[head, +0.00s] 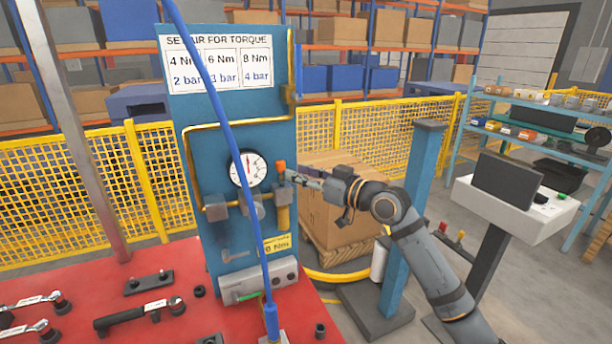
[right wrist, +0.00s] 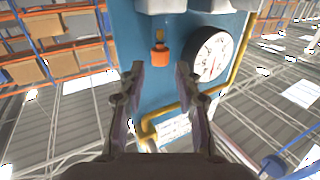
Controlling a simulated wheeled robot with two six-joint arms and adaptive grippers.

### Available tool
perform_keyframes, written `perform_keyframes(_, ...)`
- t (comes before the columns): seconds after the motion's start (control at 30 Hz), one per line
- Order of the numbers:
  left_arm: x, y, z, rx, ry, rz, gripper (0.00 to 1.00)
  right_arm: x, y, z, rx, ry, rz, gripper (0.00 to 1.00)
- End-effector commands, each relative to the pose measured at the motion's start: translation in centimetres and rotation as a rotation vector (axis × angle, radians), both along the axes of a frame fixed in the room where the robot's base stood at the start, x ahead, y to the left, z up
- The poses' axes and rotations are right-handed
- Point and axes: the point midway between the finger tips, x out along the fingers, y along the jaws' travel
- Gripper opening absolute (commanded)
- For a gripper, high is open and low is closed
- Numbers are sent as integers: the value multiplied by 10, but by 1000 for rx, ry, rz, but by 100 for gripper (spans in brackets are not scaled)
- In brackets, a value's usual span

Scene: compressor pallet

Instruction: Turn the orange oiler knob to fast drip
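The orange oiler knob (head: 281,166) sits on top of the oiler at the right edge of the blue panel (head: 215,120), right of the round gauge (head: 248,169). My right gripper (head: 290,176) is at the knob from the right, its fingertips small in the head view. In the right wrist view the knob (right wrist: 160,56) shows beyond the fingertips, centred between the two fingers. The right gripper (right wrist: 160,78) is open there with nothing between its fingers, and a gap to the knob seems to show. My left gripper is not in view.
A blue hose (head: 236,140) hangs in front of the panel. Yellow pipe (head: 188,150) runs along it. Wrenches (head: 140,313) and small parts lie on the red table (head: 80,275).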

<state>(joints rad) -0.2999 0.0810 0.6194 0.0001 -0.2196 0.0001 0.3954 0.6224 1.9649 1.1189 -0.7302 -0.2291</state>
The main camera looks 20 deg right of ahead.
Motion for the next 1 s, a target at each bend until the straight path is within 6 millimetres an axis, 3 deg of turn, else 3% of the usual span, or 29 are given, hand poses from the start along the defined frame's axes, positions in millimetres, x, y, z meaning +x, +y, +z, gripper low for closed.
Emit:
perform_keyframes(0.27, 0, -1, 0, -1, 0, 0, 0, -18, -11, 0, -1, 0, -1, 33)
perform_keyframes(0.77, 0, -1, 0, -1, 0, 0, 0, -18, -12, -1, 2, 2, -3, 33)
perform_keyframes(0.87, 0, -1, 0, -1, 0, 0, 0, -8, -25, -22, 14, 32, -41, 33)
perform_keyframes(0.97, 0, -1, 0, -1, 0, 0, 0, 13, -55, -76, 33, 107, -135, 33)
perform_keyframes(1.0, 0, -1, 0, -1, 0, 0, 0, 21, -70, -106, 39, 147, -182, 33)
